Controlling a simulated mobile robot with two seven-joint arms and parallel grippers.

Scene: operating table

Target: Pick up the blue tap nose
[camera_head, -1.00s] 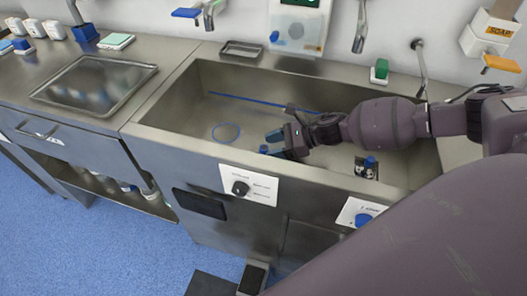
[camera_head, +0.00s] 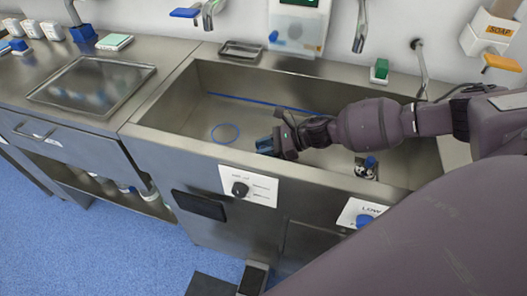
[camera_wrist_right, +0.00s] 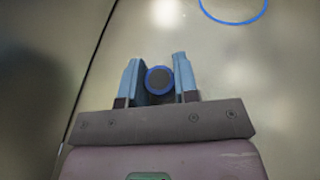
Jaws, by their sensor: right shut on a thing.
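The blue tap nose (camera_wrist_right: 159,80) shows in the right wrist view as a round piece with a blue rim and a dark grey middle. It sits between the light blue fingers of my right gripper (camera_wrist_right: 157,70), which is shut on it. In the head view my right gripper (camera_head: 268,145) is low inside the steel sink (camera_head: 170,112), near its front wall. There the fingers hide most of the nose. My left gripper is not in view.
A blue ring (camera_head: 225,133) marks the sink floor left of my gripper. Dark-and-blue fittings (camera_head: 366,166) lie at the sink's right. Taps (camera_head: 210,12) hang above the back edge. A steel tray (camera_head: 92,80) lies on the left counter.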

